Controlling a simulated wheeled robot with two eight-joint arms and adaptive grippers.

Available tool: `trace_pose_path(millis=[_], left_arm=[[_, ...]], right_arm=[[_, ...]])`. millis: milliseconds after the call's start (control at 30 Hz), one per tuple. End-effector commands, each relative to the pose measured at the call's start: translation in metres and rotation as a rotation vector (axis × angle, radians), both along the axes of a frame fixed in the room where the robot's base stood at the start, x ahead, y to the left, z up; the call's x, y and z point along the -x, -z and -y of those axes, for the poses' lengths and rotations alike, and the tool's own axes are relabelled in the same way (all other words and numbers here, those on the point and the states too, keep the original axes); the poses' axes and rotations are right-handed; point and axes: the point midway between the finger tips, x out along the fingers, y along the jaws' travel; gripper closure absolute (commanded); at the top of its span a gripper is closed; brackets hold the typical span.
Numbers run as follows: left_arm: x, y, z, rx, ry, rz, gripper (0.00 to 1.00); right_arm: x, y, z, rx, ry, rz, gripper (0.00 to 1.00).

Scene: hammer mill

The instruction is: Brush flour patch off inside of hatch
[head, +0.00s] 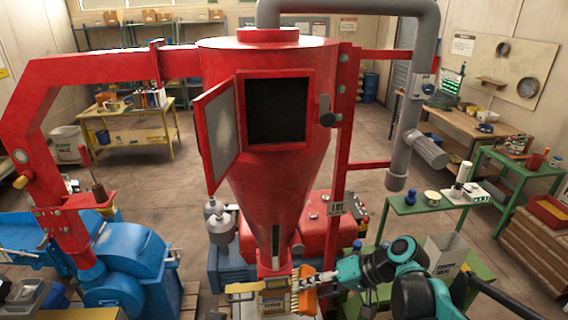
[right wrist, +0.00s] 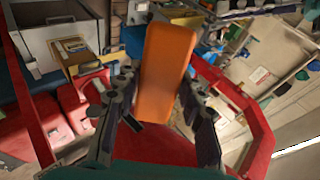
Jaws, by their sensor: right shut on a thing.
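The red hopper (head: 270,170) stands in the middle of the head view. Its hatch door (head: 217,137) hangs open to the left of the dark square opening (head: 276,108). The door's inner face looks grey and mottled; I cannot make out a distinct flour patch on it. My right gripper (head: 312,283) is low, below and right of the hatch, near the hopper's bottom outlet. It is shut on an orange brush (head: 303,292), whose orange body (right wrist: 165,72) stands between the fingers in the right wrist view. The brush is well apart from the door. My left gripper is not in view.
A red upright post (head: 341,150) and grey pipe (head: 405,130) stand right of the hopper. A red frame arm (head: 110,67) and blue mill (head: 125,268) are at the left. Flour packaging (head: 274,300) sits under the outlet. Open space lies in front of the hatch.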

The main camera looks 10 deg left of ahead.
Motion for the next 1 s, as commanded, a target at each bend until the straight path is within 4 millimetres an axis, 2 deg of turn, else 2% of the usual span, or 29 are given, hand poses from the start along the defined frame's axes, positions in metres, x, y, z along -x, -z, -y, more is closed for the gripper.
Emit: trace_pose_path(millis=[33,300,400,500,600,700,867,1000], left_arm=[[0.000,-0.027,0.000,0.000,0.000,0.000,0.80],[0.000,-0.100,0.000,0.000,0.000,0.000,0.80],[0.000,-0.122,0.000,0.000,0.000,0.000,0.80],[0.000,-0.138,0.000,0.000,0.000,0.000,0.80],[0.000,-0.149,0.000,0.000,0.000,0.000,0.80],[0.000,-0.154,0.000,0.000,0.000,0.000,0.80],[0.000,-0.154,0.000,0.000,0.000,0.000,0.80],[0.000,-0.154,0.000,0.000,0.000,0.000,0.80]], right_arm=[[0.000,-0.042,-0.009,-0.080,-0.011,0.008,0.84],[0.007,-0.206,-0.051,-0.464,-0.066,0.033,0.84],[0.009,-0.260,-0.059,-0.564,-0.073,0.037,0.84],[0.011,-0.303,-0.062,-0.635,-0.075,0.040,0.84],[0.012,-0.332,-0.064,-0.681,-0.075,0.043,0.84],[0.012,-0.348,-0.064,-0.706,-0.074,0.044,0.84],[0.013,-0.353,-0.070,-0.717,-0.075,0.044,0.84],[0.012,-0.352,-0.082,-0.716,-0.077,0.044,0.84]])
